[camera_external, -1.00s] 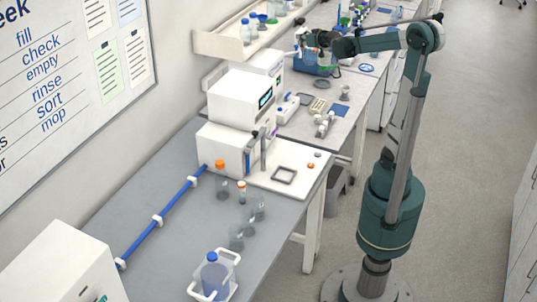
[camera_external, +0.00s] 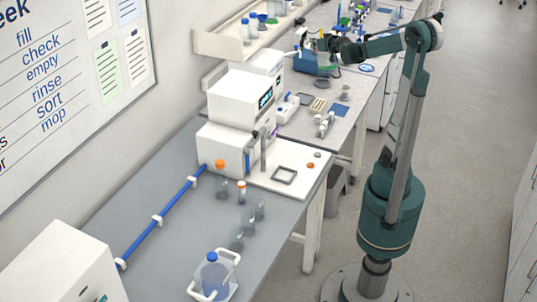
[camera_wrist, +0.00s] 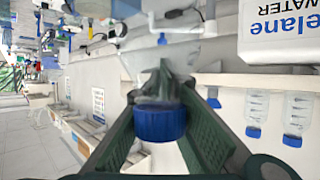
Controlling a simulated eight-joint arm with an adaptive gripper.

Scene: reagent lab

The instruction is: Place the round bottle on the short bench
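The round bottle (camera_wrist: 158,122) shows in the wrist view as a blue cap with a clear, rounded body beyond it. The green fingers of my gripper (camera_wrist: 160,82) close in on both sides at its neck, and the bottle looks upright in the upside-down view. In the external view my gripper (camera_external: 312,40) is small, above the far bench; the bottle is hard to make out there. A near grey bench (camera_external: 150,190) and a farther bench (camera_external: 300,130) stand along the wall; I cannot tell which is the short one.
The near bench holds small flasks (camera_external: 238,243), a blue-capped bottle in a white carrier (camera_external: 236,258) and a blue rail (camera_external: 160,217). Several items crowd the far bench. A wall shelf (camera_external: 215,45) holds bottles.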

